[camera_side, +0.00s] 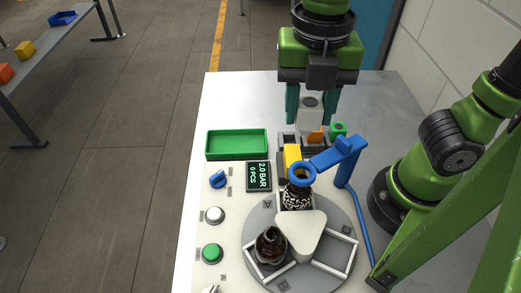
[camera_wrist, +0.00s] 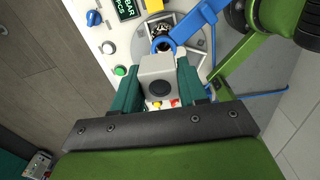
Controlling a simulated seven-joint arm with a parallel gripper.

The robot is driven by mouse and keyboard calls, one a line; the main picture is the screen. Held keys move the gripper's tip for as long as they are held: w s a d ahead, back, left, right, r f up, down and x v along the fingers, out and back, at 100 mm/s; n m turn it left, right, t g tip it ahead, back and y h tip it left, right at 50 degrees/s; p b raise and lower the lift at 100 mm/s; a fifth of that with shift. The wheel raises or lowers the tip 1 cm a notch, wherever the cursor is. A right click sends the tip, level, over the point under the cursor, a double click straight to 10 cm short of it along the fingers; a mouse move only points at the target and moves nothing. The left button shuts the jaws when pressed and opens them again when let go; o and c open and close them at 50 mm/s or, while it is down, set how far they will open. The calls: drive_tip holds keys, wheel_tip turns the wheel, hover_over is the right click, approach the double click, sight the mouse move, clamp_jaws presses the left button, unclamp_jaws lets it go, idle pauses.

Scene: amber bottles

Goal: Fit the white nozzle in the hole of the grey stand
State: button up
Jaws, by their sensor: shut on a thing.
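The white nozzle, a pale block with a dark round spot on top (camera_side: 311,112), is between the teal fingers of my gripper (camera_side: 310,117). In the wrist view the nozzle (camera_wrist: 157,70) fills the gap between both fingers of my gripper (camera_wrist: 158,82), which is shut on it. It is held upright, above the far part of the table. A grey block, likely the grey stand (camera_side: 287,139), is just below and nearer the camera. Its hole cannot be made out. The nozzle's lower end is not clear in either view.
A blue arm with a ring (camera_side: 340,153) stands over an amber bottle (camera_side: 299,196) on the round grey turntable (camera_side: 258,222). Another amber bottle (camera_side: 270,245) is nearer. A yellow block (camera_side: 292,155), an orange piece (camera_side: 315,136) and an empty green tray (camera_side: 237,145) are close by.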

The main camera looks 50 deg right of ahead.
drive_tip(key=shift+n, duration=0.4)
drive_tip(key=shift+w+d+f, duration=2)
drive_tip(key=shift+d+f, duration=0.3)
drive_tip(key=shift+f, duration=1.05)
drive_tip(key=shift+w+d+f, duration=2.05)
drive_tip(key=shift+d+f, duration=0.3)
drive_tip(key=shift+f, duration=1.05)
drive_tip(key=shift+w+d+f, duration=2)
drive_tip(key=shift+d+f, duration=0.3)
drive_tip(key=shift+f, duration=1.05)
drive_tip(key=shift+f, duration=1.4)
drive_tip(key=o, duration=1.5)
drive_tip(key=shift+d+r, duration=0.1)
drive_tip(key=shift+r, duration=2.95)
